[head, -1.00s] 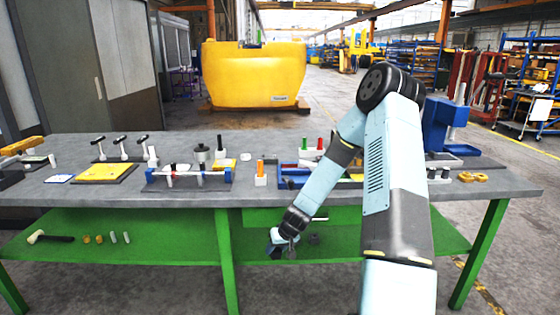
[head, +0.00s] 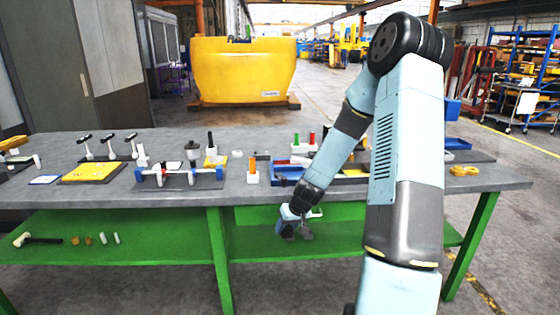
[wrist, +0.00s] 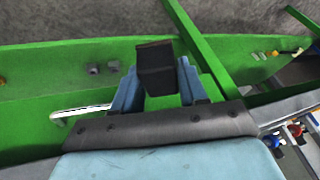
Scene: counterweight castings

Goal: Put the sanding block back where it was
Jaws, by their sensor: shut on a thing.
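My gripper (head: 292,226) is in front of the bench, at the height of the gap between the tabletop and the green lower shelf. In the wrist view my gripper (wrist: 157,80) has its blue fingers closed on a dark, nearly black block (wrist: 155,64), which I take to be the sanding block. The block is held above the green shelf (wrist: 40,82), apart from it as far as I can tell. In the head view the block is small and mostly hidden by the fingers.
Small grey parts (wrist: 92,68) lie on the shelf near my gripper. A white drawer handle (wrist: 80,110) is close by. A mallet (head: 36,239) and several small pieces lie at the shelf's left. The tabletop (head: 330,199) holds fixtures, a blue tray (head: 288,178) and yellow rings (head: 464,170).

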